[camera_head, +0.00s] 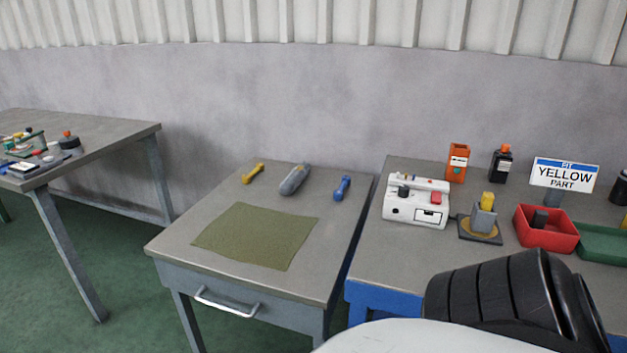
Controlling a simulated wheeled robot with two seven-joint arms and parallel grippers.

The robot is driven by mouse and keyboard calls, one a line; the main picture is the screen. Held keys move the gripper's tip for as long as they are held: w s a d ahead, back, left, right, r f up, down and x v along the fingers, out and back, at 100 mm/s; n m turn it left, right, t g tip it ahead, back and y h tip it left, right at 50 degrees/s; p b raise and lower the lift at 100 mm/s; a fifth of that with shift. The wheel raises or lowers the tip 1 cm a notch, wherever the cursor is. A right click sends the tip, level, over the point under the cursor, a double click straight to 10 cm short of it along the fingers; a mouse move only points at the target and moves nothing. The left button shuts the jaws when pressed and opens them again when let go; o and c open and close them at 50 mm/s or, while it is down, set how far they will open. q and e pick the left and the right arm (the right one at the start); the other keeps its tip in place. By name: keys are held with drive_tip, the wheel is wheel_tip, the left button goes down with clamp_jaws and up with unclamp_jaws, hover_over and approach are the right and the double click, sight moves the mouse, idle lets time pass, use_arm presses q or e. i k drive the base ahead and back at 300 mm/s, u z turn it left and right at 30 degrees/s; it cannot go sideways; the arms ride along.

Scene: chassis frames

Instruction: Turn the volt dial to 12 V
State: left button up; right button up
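A white device (414,215) stands near the left edge of the right workbench. A black knob (404,191) sits on its upper left, and a red part (436,198) is at its right. A small dark-framed panel (431,215) is on its front. I cannot read any volt marks or tell where the knob points. Neither gripper is in view. A black ribbed part and a pale surface of my own body fill the lower right.
The middle table has a green mat (256,235) and tools.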

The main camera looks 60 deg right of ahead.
sight(402, 190)
drive_tip(key=u, duration=0.1)
drive_tip(key=k, duration=0.9)
drive_tip(key=z, duration=0.05)
